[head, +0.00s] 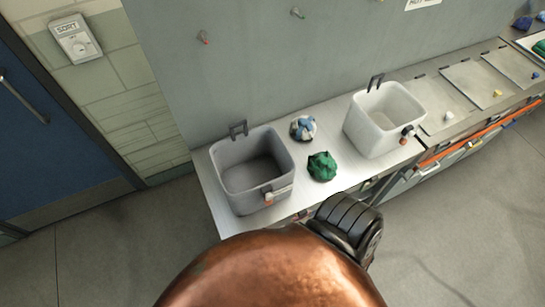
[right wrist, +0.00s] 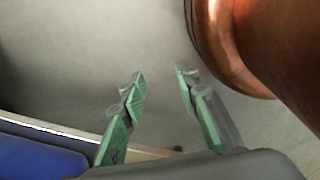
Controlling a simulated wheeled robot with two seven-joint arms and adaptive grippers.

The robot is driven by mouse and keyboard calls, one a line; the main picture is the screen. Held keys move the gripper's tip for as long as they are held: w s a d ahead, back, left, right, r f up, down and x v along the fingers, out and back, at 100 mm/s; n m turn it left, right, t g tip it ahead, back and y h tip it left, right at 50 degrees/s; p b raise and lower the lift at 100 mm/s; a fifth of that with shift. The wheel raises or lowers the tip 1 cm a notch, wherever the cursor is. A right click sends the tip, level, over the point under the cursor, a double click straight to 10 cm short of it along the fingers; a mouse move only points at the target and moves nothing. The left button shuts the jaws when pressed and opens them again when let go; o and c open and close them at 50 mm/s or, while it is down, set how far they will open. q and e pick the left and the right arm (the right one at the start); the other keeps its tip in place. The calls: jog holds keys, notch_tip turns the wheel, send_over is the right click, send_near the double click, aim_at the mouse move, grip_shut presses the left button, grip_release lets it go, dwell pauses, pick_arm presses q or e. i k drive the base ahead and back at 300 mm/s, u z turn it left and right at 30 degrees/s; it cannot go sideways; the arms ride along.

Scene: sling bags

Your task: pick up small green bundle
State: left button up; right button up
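The small green bundle (head: 322,166) is a dark green, crumpled lump on the metal counter in the head view, between a grey bin and a white bin. My copper-coloured arm and a black joint fill the lower middle of the head view, just below the bundle, and neither gripper's fingers show there. In the right wrist view my right gripper (right wrist: 160,95) shows two green-padded fingers spread apart with nothing between them. The green bundle is not seen in the right wrist view. My left gripper is not in view.
The grey bin (head: 231,198) stands left and the white bin (head: 372,137) right, each with a hook. Hatches with small knobs line the counter at right. A wall rises behind; a blue door (head: 50,130) is at left.

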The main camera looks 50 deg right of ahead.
aim_at(325, 167)
jog(key=u, duration=0.65)
jog(key=k, duration=1.65)
jog(key=z, duration=1)
jog(key=i, duration=0.5)
jog(key=z, duration=0.05)
